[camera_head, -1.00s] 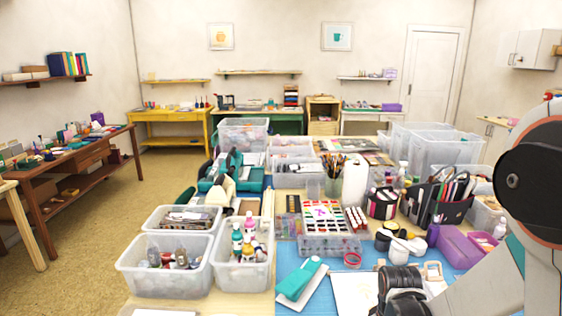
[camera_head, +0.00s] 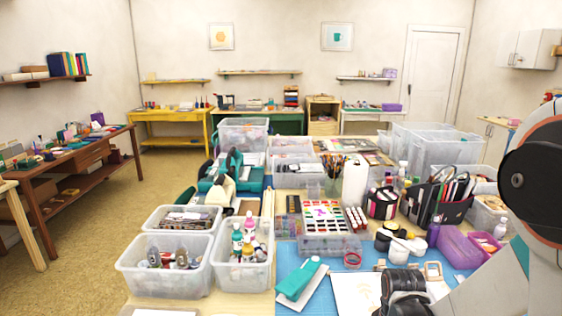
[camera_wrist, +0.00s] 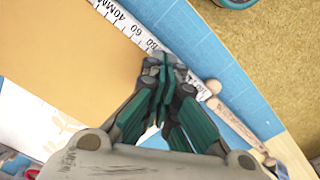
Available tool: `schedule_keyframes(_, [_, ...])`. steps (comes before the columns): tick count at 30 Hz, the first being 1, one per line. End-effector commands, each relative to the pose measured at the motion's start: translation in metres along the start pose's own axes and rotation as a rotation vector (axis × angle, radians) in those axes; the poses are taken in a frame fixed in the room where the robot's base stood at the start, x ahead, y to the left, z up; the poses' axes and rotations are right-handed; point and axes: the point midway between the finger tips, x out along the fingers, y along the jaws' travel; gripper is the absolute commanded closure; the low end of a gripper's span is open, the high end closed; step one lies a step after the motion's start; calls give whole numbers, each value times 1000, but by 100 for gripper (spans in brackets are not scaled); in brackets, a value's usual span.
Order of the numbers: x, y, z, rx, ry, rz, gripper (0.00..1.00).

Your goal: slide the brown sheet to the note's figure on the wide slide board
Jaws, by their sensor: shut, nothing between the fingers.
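My gripper (camera_wrist: 165,75) is shut and empty in the wrist view, its green-padded fingers together over the edge of a tan-brown sheet (camera_wrist: 70,45). A white scale strip (camera_wrist: 128,24) printed "40MM", 60 and 80 runs along the sheet's upper right edge. The fingertips are close to this strip; I cannot tell whether they touch anything. The fingers hide part of the strip and sheet. In the head view my gripper (camera_head: 404,290) is at the front of the blue mat (camera_head: 300,254), beside a white sheet (camera_head: 352,292). I cannot make out the note or its figure.
A wooden bar (camera_wrist: 238,118) lies right of the fingers. Carpet shows beyond the table edge. In the head view a teal-and-white tool (camera_head: 300,282), clear bins (camera_head: 165,275), a paint set (camera_head: 328,220) and a purple box (camera_head: 460,248) crowd the table.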

Motion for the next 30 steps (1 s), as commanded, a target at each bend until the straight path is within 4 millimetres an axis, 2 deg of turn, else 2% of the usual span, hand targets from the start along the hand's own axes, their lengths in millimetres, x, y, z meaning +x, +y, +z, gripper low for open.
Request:
schedule_keyframes(13, [-2, 0, 3, 0, -2, 0, 100])
schedule_keyframes(30, [-43, 0, 2, 0, 0, 0, 100])
